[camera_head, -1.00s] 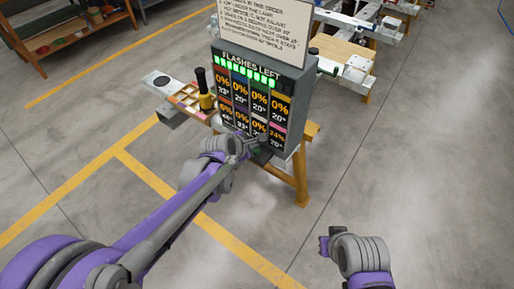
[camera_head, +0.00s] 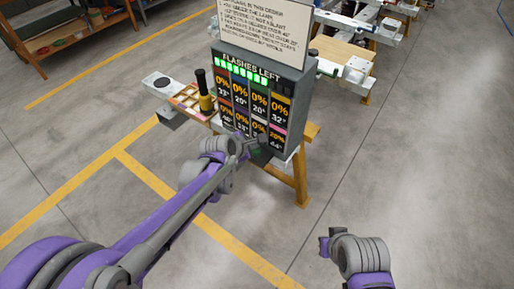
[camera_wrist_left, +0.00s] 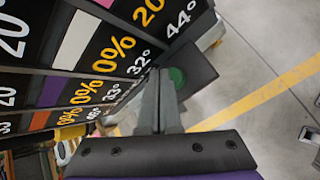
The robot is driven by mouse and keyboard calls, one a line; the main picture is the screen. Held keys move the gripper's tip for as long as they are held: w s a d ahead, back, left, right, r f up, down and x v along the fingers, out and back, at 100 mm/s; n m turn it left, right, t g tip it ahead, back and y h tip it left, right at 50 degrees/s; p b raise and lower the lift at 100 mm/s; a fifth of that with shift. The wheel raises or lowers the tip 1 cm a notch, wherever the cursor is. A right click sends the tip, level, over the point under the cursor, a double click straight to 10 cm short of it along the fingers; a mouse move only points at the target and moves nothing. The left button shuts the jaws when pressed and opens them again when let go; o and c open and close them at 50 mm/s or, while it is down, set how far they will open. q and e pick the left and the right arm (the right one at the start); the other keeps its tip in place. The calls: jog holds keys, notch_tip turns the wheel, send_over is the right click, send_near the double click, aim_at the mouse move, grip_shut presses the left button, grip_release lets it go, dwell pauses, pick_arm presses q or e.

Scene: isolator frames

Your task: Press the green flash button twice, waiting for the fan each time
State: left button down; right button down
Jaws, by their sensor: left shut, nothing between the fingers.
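The green flash button (camera_wrist_left: 177,76) is a dark green disc on a dark grey base, at the lower edge of the display board, in the left wrist view. My left gripper (camera_wrist_left: 160,85) is shut and empty, its fingertips close beside the button; I cannot tell whether they touch it. In the head view the left gripper (camera_head: 256,146) is at the board's lower front and hides the button's area. The display board (camera_head: 301,95) reads "FLASHES LEFT" above a row of green bars, with percent and degree tiles below. My right gripper (camera_head: 325,242) is low at right, away from the board. I cannot make out a fan.
A yellow and black upright tool (camera_head: 205,92) stands by a small compartment tray (camera_head: 183,97) left of the board. An instruction sign (camera_head: 265,28) stands on top. A wooden leg (camera_head: 301,182) is below. Floor at right is clear.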

pick_arm(q)
jog(key=shift+r, duration=0.5)
jog(key=shift+r+p, duration=2.35)
jog(key=shift+r, duration=0.7)
jog(key=m+g+y+p, duration=0.1)
jog(key=m+y+p, duration=0.1)
jog(key=m, duration=0.7)
send_near(254, 152)
jog(key=s+a+r, duration=0.6)
jog(key=s+a, duration=0.1)
jog(key=s+a+f+m+y, duration=0.1)
jog(key=s+a+m, duration=0.3)
jog(key=s+m, duration=0.2)
jog(key=s+a+f+m+g+y+p, duration=0.1)
jog(key=s+a+m, duration=0.2)
jog(key=s+m, duration=0.3)
jog(key=s, duration=0.3)
jog(key=shift+s+a+g+y+p, duration=0.2)
jog(key=shift+a+g+y+p, duration=0.1)
jog(key=shift+a, duration=0.1)
